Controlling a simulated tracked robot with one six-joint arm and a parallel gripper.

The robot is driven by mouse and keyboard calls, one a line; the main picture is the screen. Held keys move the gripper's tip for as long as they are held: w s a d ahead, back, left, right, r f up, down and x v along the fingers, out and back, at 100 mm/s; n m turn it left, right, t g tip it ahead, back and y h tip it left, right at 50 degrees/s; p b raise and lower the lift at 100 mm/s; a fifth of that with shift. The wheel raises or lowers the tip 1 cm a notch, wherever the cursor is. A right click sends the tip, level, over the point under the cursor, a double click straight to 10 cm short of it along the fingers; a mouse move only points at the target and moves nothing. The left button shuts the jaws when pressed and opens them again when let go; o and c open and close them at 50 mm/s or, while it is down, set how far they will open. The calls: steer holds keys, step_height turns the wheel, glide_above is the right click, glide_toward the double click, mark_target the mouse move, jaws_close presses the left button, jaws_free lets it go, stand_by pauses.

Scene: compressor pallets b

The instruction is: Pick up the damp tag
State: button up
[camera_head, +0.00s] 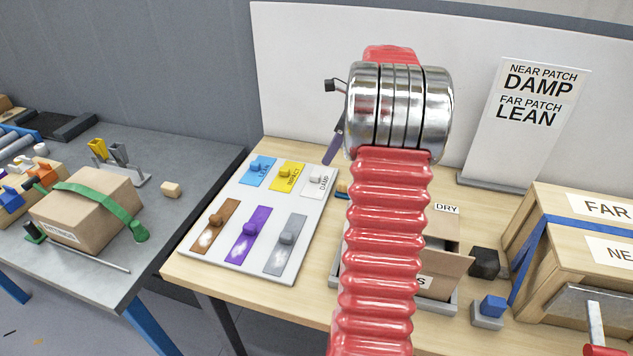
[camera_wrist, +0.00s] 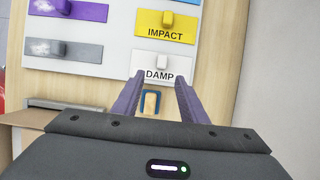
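The damp tag (camera_head: 317,182) is a white plate with a small knob, at the right end of the board's top row. In the wrist view the damp tag (camera_wrist: 150,64) lies just beyond my fingertips, its lettering between them. My gripper (camera_wrist: 160,78) is open and empty, with two purple fingers apart at the tag's near edge. The wrist view does not settle how high they are above it. In the head view one finger shows left of the red arm sleeve, and the other is hidden.
The pale board (camera_head: 272,216) also bears lean (camera_head: 257,172), impact (camera_head: 283,179), brown, purple and grey tags. A small wooden piece with a blue band (camera_wrist: 151,104) lies beside the board. A box (camera_head: 440,262), a dark block (camera_head: 484,263) and wooden crates stand to the right.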

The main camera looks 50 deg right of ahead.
mark_target(319, 175)
steer(key=shift+x, duration=2.1)
steer(key=shift+d+x, duration=0.15)
steer(key=shift+x, duration=1.15)
steer(key=shift+d+x, duration=0.15)
steer(key=shift+x, duration=1.15)
jaws_close()
